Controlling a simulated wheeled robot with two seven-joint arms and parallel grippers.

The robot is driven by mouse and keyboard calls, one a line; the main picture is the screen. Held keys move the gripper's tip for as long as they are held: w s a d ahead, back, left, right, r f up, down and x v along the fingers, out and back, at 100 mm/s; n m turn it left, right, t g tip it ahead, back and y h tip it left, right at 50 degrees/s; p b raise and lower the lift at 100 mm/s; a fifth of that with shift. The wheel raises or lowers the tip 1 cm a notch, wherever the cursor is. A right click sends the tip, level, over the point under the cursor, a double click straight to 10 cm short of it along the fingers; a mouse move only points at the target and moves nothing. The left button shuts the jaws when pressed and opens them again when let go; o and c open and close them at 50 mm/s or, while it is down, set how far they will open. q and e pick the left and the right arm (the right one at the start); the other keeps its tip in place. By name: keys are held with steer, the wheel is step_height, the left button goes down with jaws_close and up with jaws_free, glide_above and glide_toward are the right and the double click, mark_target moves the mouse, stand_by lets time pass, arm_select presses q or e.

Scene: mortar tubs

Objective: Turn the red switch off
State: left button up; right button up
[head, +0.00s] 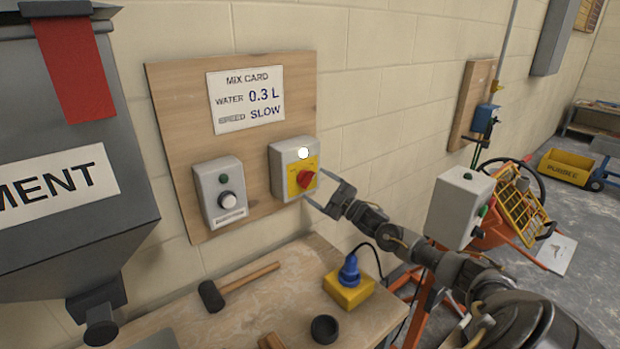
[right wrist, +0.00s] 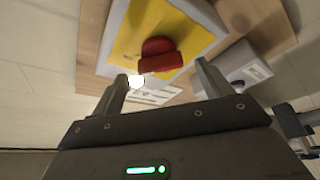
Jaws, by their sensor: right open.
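The red switch (head: 305,180) is a rotary knob on a yellow plate, on the grey switch box (head: 283,169) fixed to the wooden wall board. A white lamp (head: 303,153) above the knob looks lit. My right gripper (head: 320,187) is open just in front of the knob, its fingers toward the yellow plate. In the right wrist view the red switch (right wrist: 159,56) lies ahead of and between the open fingers, with no clear contact. The lit lamp (right wrist: 136,81) shows near the left finger. My left gripper is not in view.
A bench (head: 240,318) below holds a mallet (head: 232,288) and a blue plug on a yellow block (head: 348,290). A grey hopper (head: 60,150) stands at left.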

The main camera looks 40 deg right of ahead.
mark_target(311, 181)
steer(key=shift+p+x, duration=0.3)
steer(key=shift+x, duration=0.95)
steer(key=shift+w+a+r, duration=0.1)
steer(key=shift+w+a, duration=0.1)
steer(key=shift+w, duration=0.3)
steer(key=c, duration=1)
